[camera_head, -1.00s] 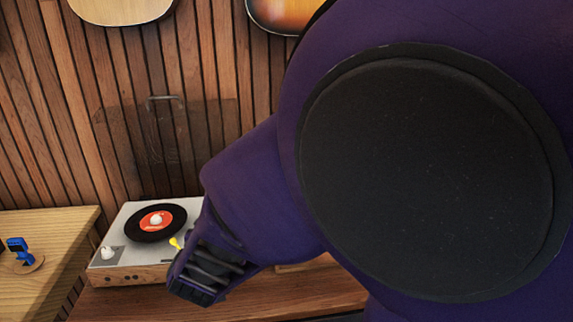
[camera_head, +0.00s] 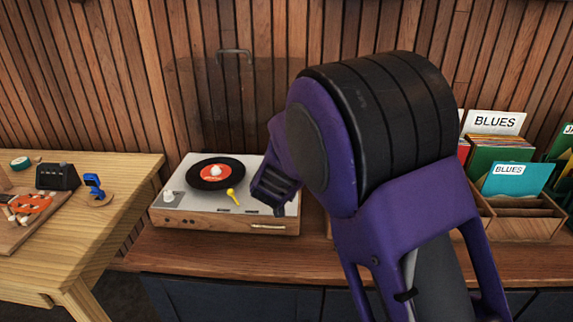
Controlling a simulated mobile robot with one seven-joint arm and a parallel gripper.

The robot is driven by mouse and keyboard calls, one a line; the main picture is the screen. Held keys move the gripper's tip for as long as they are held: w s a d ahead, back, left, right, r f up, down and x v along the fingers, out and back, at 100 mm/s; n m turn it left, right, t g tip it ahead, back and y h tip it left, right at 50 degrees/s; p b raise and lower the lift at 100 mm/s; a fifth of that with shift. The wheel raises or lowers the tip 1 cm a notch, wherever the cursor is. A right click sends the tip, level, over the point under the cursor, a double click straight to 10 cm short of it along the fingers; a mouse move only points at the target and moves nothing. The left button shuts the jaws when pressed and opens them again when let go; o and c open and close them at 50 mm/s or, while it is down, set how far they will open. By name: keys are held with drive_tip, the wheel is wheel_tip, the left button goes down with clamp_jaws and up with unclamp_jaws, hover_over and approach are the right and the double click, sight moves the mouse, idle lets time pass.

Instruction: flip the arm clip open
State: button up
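A silver and wood record player (camera_head: 176,205) stands on the wooden counter with a black record (camera_head: 205,170) on its platter. A small yellow part (camera_head: 233,196) shows on its deck, just right of the record's front edge. My purple arm covers the right side of the deck. The arm clip cannot be made out; it may be behind my arm. My arm's dark end (camera_head: 272,192), where my gripper is, shows over the deck's right part, right of the yellow part. Its fingers cannot be told apart, and contact cannot be judged.
The clear lid (camera_head: 230,105) stands raised behind the deck. A light wooden table (camera_head: 95,245) at left carries a blue clip-on device (camera_head: 94,187), a dark box (camera_head: 58,177) and small parts. Record crates (camera_head: 520,222) stand at right. The counter's front left strip (camera_head: 150,255) is bare.

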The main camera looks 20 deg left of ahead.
drive_tip(key=shift+w+f, duration=0.2)
drive_tip(key=shift+w, duration=0.2)
drive_tip(key=shift+c, duration=0.3)
drive_tip(key=shift+a, duration=0.1)
clamp_jaws()
drive_tip(key=shift+w+d+f+m+y+b, duration=0.1)
drive_tip(key=shift+w+d+m+y+b, duration=0.1)
drive_tip(key=shift+d+m+y+b, duration=0.6)
drive_tip(key=shift+w+d+f+m+y, duration=0.1)
drive_tip(key=shift+d+f+m+y, duration=0.1)
drive_tip(key=shift+d+m, duration=0.3)
drive_tip(key=shift+w+d+f+m+y, duration=0.1)
drive_tip(key=shift+d+m+y, duration=0.1)
drive_tip(key=shift+m, duration=0.5)
drive_tip(key=shift+d+f+m+y, duration=0.3)
drive_tip(key=shift+m+y, duration=0.15)
drive_tip(key=shift+m, duration=0.15)
drive_tip(key=shift+d+f+m+y, duration=0.15)
drive_tip(key=shift+d+m+y, duration=0.15)
drive_tip(key=shift+m+y, duration=0.25)
drive_tip(key=shift+w+d+f+m+y, duration=0.15)
drive_tip(key=shift+f+m+y, duration=0.15)
drive_tip(key=shift+m, duration=0.3)
drive_tip(key=shift+s+d+f+m+y, duration=0.15)
drive_tip(key=shift+f+m+y, duration=0.1)
drive_tip(key=shift+m, duration=0.3)
drive_tip(key=shift+w, duration=0.1)
